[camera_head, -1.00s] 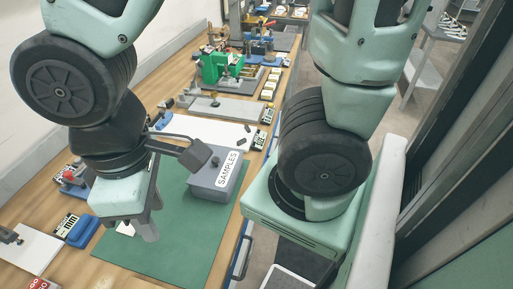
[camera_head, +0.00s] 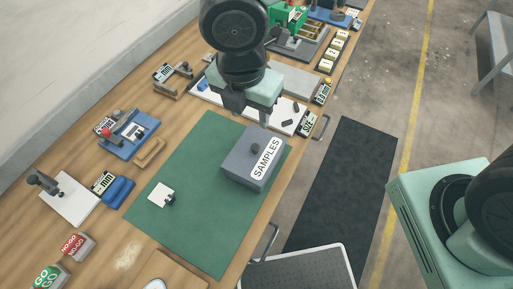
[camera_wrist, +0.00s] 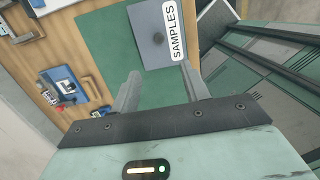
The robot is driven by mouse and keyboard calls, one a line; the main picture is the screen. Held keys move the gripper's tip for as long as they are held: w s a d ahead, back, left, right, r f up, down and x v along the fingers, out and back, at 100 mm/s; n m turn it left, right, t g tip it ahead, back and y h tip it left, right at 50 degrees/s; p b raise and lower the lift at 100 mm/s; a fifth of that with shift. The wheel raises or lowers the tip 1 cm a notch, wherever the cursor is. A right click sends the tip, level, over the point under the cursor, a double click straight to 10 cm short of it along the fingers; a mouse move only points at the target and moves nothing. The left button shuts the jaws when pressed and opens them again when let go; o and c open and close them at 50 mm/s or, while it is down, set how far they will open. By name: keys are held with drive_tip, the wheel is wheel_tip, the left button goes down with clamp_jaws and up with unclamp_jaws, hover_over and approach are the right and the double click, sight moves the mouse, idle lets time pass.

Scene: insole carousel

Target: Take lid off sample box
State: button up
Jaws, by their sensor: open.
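The sample box (camera_head: 240,172) is a grey box with a white SAMPLES label, standing on the right part of the green mat (camera_head: 195,235). Its lid (camera_head: 246,140) is on, with a small dark knob (camera_head: 255,148) on top. In the wrist view the box (camera_wrist: 146,22) and its knob (camera_wrist: 158,38) show beyond my fingertips. My gripper (camera_head: 250,112) is open and empty, above and just behind the box in the head view. In the wrist view its two fingers (camera_wrist: 160,84) are spread wide, with green mat between them. Nothing hides the knob.
A white card with a small dark part (camera_head: 162,195) lies left on the mat. A white board (camera_head: 285,112) with dark pieces lies behind the box. A blue fixture (camera_head: 128,135) stands at left. The mat's front is clear.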

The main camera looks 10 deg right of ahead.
hover_over(255, 146)
drive_tip(key=s, duration=0.1)
drive_tip(key=f, duration=0.9)
drive_tip(key=shift+a+f, duration=0.3)
drive_tip(key=shift+f, duration=0.1)
drive_tip(key=shift+w+d+f, duration=0.1)
drive_tip(key=shift+w+f, duration=0.05)
drive_tip(key=shift+f, duration=0.7)
drive_tip(key=shift+w+d+f, duration=0.1)
drive_tip(key=shift+f, duration=0.8)
drive_tip(key=shift+w+d+f, duration=0.1)
drive_tip(key=shift+w+f, duration=0.05)
drive_tip(key=shift+f, duration=0.7)
clamp_jaws()
